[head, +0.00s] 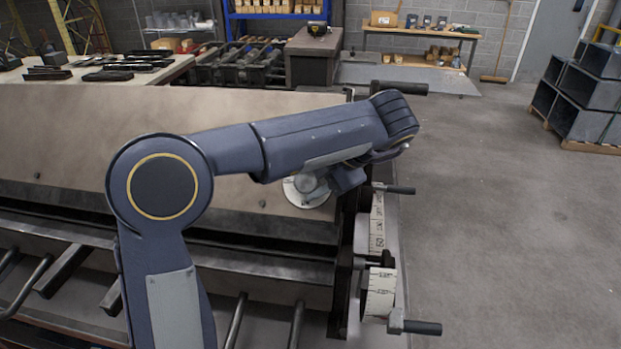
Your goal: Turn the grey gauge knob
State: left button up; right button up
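A round, pale disc with a grey knob (306,184) sits on the sloped brown panel of the machine, near its right end. It is partly covered by my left arm and gripper. My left gripper (337,181) hangs from the wrist at the right, directly beside the knob and overlapping it in the picture. The fingers are small and dark, so I cannot tell whether they touch the knob or how far apart they are. My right gripper is not in view.
Graduated scale drums (379,292) and black-handled cranks (418,327) stick out at the machine's right end. Bending tools lie on a table (170,75) at the back left. Square duct pieces (585,88) stand at the far right. The concrete floor (500,220) on the right is clear.

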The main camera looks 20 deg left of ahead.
pick_arm(q)
jog(key=o, duration=0.5)
jog(key=shift+f, duration=0.1)
jog(key=v, duration=0.7)
jog(key=shift+d+r+p, duration=0.25)
jog(key=shift+r+p, duration=0.1)
jog(key=shift+p, duration=0.05)
